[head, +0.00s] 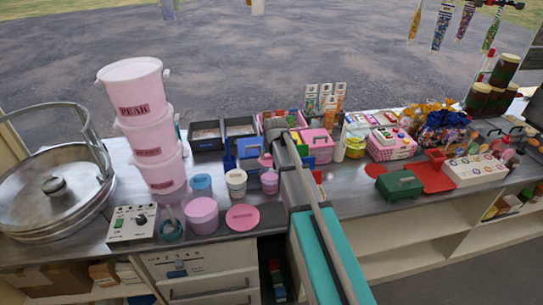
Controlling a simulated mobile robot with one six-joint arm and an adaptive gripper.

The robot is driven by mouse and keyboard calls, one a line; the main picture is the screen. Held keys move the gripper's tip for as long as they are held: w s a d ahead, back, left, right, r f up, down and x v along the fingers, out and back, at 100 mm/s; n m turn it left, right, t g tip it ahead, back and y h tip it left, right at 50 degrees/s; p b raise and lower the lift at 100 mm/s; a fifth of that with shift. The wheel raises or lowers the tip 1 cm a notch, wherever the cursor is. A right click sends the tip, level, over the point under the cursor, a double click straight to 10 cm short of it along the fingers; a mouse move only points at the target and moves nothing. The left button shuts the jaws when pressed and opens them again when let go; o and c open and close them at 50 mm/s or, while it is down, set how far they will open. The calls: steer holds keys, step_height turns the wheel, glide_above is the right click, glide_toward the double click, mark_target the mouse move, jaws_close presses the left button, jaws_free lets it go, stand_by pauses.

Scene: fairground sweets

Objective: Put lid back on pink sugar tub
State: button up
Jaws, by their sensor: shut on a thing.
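The small pink tub (269,184) stands upright on the steel counter, at the right end of a short row of tubs. A small pink lid (265,161) shows just above and behind it, and a gap seems to part the two. My gripper (267,151) is at the top of this lid and shut on it. The gripper is small in this view and partly hidden by my arm, so the exact grip on the lid is unclear. I cannot tell whether the lid is level over the tub's mouth.
A cream tub (236,183) and a blue tub (201,184) stand left of the pink tub. A larger pink tub (202,216) and a flat pink disc (242,217) are in front. Stacked pink buckets (147,142) rise at left. A green box (399,186) lies right of my arm.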

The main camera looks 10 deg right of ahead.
steer(key=shift+f+b, duration=2.7)
steer(key=shift+f, duration=0.15)
steer(key=shift+f, duration=0.2)
stand_by(0.4)
steer(key=o, duration=0.9)
steer(key=shift+r, duration=0.1)
steer(key=shift+r+p, duration=3.35)
steer(key=shift+r, duration=0.1)
jaws_close()
